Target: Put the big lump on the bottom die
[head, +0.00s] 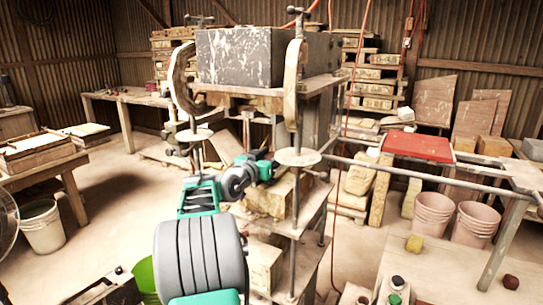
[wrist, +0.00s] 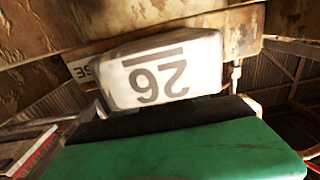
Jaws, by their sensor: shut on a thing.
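My gripper (head: 265,170) is at the end of my green and grey arm, between the posts of the press, low under its upper frame. In the wrist view a pale block marked 26 (wrist: 165,72) sits just beyond my gripper's green and black body. I take it for the big lump in my shut jaws, but the fingers and the grip are hidden. In the head view I cannot make out the held thing. I cannot pick out the bottom die for sure. A rough yellowish block (head: 280,197) is low in the press near my gripper.
The press carries a heavy mottled grey block (head: 235,57) on top. Its post (head: 294,90) stands close right of my gripper. A red board (head: 418,147) lies on the right. Pink buckets (head: 433,216) and a left workbench (head: 60,165) stand apart.

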